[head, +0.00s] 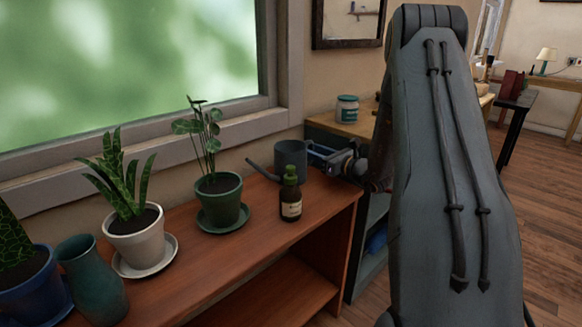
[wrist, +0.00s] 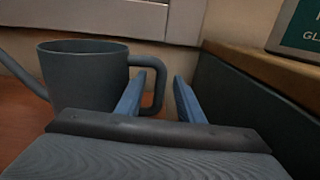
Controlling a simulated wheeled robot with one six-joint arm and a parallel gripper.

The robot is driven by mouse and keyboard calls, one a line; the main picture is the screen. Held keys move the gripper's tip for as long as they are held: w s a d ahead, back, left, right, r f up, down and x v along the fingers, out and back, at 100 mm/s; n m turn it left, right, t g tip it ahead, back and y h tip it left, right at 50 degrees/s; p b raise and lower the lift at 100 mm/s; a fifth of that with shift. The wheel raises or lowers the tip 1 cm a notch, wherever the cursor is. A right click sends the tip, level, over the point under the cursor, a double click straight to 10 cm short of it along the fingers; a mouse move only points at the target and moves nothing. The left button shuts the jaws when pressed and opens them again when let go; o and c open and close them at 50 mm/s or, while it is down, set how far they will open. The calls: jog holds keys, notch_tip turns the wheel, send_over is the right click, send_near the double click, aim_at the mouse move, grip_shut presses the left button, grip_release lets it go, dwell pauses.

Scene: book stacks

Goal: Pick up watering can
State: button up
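The watering can (head: 289,157) is dark grey and stands upright at the far right end of the wooden shelf, its spout pointing left. In the wrist view the can (wrist: 85,78) shows at left, with its loop handle pointing right. My gripper (head: 319,151) is at the handle side of the can. In the wrist view its two blue fingers (wrist: 161,85) are apart, and the outer part of the handle appears between them. Neither finger is seen closed on it. The can's base is partly hidden by the gripper body.
Potted plants (head: 222,200) and a teal vase (head: 91,285) are further left. A cabinet (head: 330,125) with a jar (head: 347,109) is to the right, close beside my gripper. The window wall is behind.

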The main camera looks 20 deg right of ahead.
grip_shut()
jog(key=shift+r, duration=0.15)
dwell(1.2)
